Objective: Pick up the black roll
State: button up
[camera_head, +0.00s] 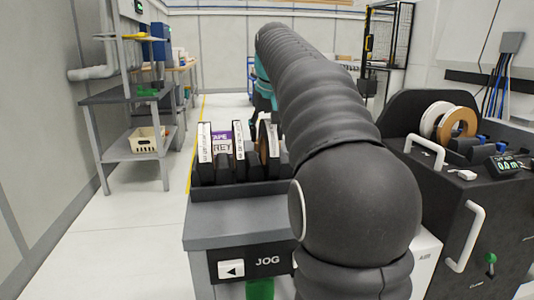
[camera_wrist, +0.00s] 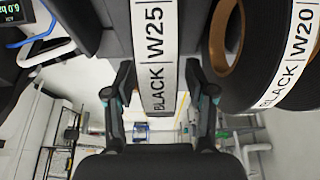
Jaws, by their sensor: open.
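In the wrist view a black roll (camera_wrist: 154,60) with a white label reading "BLACK W25" stands edge-on at the middle. A second black roll (camera_wrist: 255,75), labelled "BLACK W20" and with a brown core, is to its right. My gripper (camera_wrist: 160,75) is open, with one finger on each side of the W25 roll's labelled edge. I cannot tell whether either finger touches it. In the head view several rolls stand upright in a dark rack (camera_head: 240,188). My arm hides the gripper and the rack's right part there.
The rack sits on a grey cabinet (camera_head: 235,235) marked "JOG". A dark machine (camera_head: 455,220) with white and brown rolls (camera_head: 447,122) stands at the right. A shelf unit (camera_head: 140,152) with a cream bin is at the left. The floor between is clear.

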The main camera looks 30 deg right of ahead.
grip_shut()
jog(key=shift+r, duration=0.1)
dwell(0.3)
